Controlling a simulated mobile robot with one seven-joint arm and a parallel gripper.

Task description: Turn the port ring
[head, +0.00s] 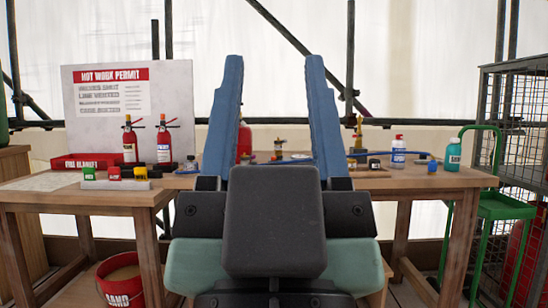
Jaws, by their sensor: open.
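My gripper (274,60) stands upright in the middle of the head view. Its two blue fingers are wide apart with nothing between them at the tips. The workbench (425,177) lies beyond it. I cannot tell which thing is the port ring. Small fittings (279,148) and part of a red object (244,141) show on the bench between the fingers. A brass-coloured fitting (358,138) stands just right of the right finger. My gripper's body and fingers hide part of the bench middle.
Two red extinguishers (147,142) stand before a hot work permit board (100,100) at left. A red sand bucket (121,282) is below left. A green trolley (497,207) and mesh cage (525,120) bound the right.

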